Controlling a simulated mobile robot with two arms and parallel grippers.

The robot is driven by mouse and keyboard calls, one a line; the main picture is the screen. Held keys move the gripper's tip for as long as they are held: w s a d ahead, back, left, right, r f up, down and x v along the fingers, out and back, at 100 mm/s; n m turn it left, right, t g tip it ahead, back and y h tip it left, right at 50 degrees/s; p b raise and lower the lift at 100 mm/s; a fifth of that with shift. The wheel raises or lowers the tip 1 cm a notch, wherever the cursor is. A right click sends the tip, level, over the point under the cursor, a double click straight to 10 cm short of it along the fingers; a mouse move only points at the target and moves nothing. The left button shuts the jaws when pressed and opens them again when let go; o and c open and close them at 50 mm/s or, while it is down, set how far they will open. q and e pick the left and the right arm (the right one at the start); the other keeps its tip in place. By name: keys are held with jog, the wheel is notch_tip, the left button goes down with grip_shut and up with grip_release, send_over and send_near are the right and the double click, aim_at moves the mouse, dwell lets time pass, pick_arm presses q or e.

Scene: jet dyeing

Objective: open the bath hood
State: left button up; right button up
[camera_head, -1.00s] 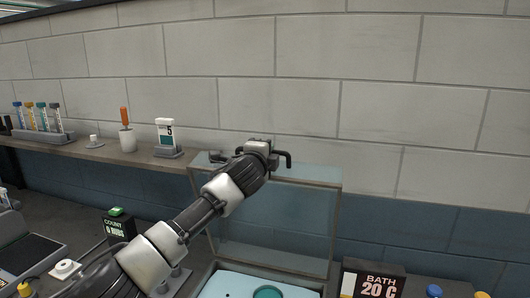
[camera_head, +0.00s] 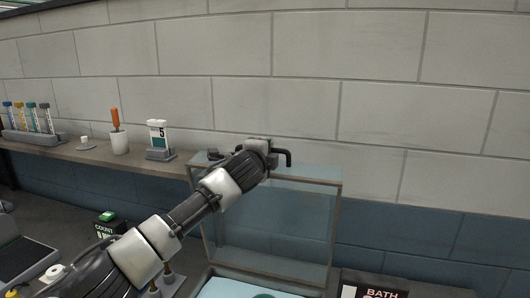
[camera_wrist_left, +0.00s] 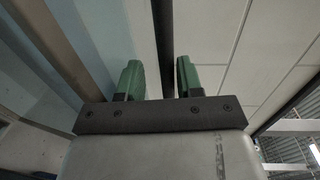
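The bath hood (camera_head: 268,208) is a clear panel in a brown frame, standing raised and nearly upright behind the bath in the head view. Its dark handle (camera_head: 287,157) shows at its top edge. My left gripper (camera_head: 268,155) is at that top edge, beside the visible end of the handle; my wrist hides its fingers there. In the left wrist view its two green fingers (camera_wrist_left: 157,78) are apart, with a dark bar (camera_wrist_left: 164,35) between them and a gap on the bar's left side. My right gripper is out of view.
The pale bath top (camera_head: 243,288) lies below the hood. A BATH sign (camera_head: 385,291) stands at right. A block wall is behind.

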pick_arm(q)
jog(key=shift+r, duration=0.1)
jog(key=shift+s+a+b, duration=0.25)
jog(key=shift+s+b, duration=0.3)
jog(key=shift+s, duration=0.1)
jog(key=shift+b+v, duration=2.15)
jog(key=shift+v, duration=2.45)
